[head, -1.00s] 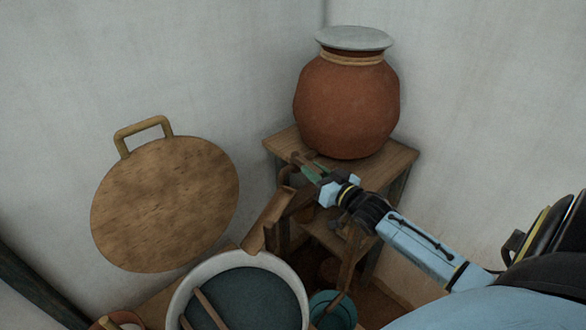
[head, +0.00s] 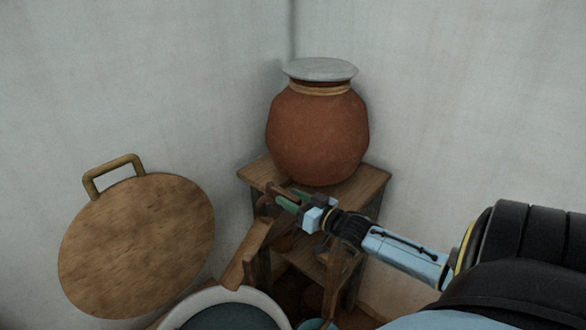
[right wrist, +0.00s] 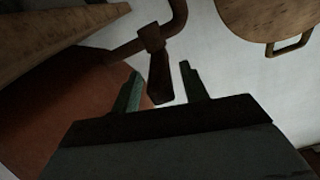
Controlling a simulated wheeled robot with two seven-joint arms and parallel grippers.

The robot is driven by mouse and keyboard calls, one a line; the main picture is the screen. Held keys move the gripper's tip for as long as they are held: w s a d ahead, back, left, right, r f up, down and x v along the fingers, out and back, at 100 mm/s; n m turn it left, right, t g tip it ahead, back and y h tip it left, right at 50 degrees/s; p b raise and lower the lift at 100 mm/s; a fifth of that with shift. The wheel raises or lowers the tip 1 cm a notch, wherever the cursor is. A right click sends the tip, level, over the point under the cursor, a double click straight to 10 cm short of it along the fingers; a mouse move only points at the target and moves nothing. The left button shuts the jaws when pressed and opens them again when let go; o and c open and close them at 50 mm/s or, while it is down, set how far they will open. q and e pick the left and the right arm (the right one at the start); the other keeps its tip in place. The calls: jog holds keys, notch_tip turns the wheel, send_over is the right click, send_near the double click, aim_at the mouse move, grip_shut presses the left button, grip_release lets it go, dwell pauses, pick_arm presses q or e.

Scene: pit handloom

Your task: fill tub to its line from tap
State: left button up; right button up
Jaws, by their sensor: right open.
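The brown tap (right wrist: 152,38) shows in the right wrist view, with its lever (right wrist: 160,78) hanging between the finger tips of my right gripper (right wrist: 160,80). The fingers are open, one on each side of the lever; contact cannot be told. In the head view the right gripper (head: 278,194) is at the tap, below the clay pot (head: 318,135). The pale-rimmed tub (head: 182,308) is at the bottom edge, partly cut off. Its inside looks dark blue-green; its line cannot be made out. My left gripper is not in view.
The clay pot stands on a wooden stand (head: 365,188) in the corner, with a grey lid (head: 320,69). A wooden chute (head: 246,255) slopes from under the tap to the tub. A round wooden lid (head: 137,245) leans on the left wall.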

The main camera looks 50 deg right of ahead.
jog(key=shift+s, duration=0.25)
jog(key=s, duration=1.3)
jog(key=shift+d+p, duration=0.35)
jog(key=shift+d, duration=0.05)
